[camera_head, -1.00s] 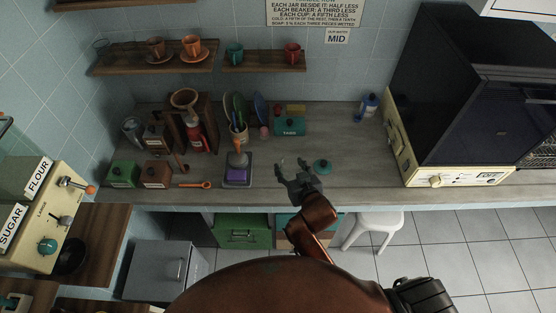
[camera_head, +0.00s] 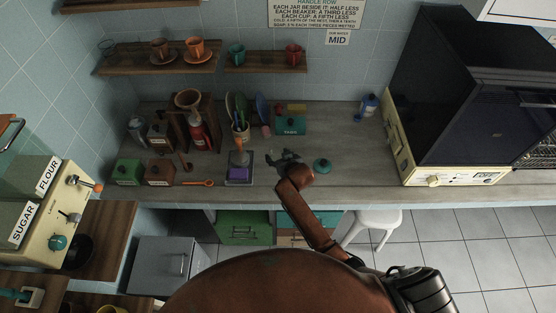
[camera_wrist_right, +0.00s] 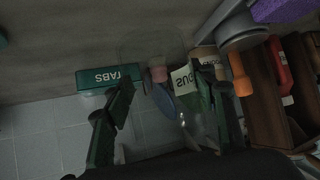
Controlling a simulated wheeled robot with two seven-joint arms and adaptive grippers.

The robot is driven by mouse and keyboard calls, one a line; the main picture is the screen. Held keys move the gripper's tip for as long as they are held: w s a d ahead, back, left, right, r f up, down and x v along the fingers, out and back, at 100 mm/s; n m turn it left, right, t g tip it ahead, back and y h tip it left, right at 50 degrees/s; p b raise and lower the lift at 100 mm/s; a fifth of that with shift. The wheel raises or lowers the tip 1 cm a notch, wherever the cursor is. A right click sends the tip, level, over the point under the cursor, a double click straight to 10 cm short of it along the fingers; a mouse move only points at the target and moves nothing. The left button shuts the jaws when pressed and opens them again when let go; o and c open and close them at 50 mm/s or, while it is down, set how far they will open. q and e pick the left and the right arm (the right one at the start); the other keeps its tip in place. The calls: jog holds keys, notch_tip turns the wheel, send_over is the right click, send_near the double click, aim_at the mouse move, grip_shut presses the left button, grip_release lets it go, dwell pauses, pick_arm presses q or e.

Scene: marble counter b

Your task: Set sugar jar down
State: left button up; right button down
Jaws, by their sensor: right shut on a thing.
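The sugar jar is clear glass and hard to make out. In the right wrist view its pale label (camera_wrist_right: 183,80) reads "SUG" and its faint round outline shows between the fingers. My right gripper (camera_wrist_right: 165,105) is shut on the jar. In the head view the right gripper (camera_head: 284,160) is over the middle of the counter, and the jar cannot be made out there. Whether its base touches the counter cannot be told. A teal lid with a knob (camera_head: 322,166) lies on the counter just right of the gripper. My left gripper is not in view.
A purple-topped device (camera_head: 239,173) stands left of the gripper. Behind are a utensil pot (camera_head: 240,137) and a teal TABS box (camera_head: 291,125). A black oven (camera_head: 465,105) stands at right. Counter (camera_head: 350,150) between lid and oven is clear.

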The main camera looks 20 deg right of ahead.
jog(key=shift+w+d+f, duration=0.35)
jog(key=shift+w+f, duration=0.4)
jog(key=shift+f, duration=1.7)
jog(key=c, duration=0.9)
grip_release()
jog(key=shift+f, duration=0.15)
jog(key=shift+o, duration=0.2)
jog(key=shift+s+r, duration=0.4)
jog(key=shift+r, duration=0.05)
jog(key=p+v, duration=0.1)
jog(key=v, duration=1)
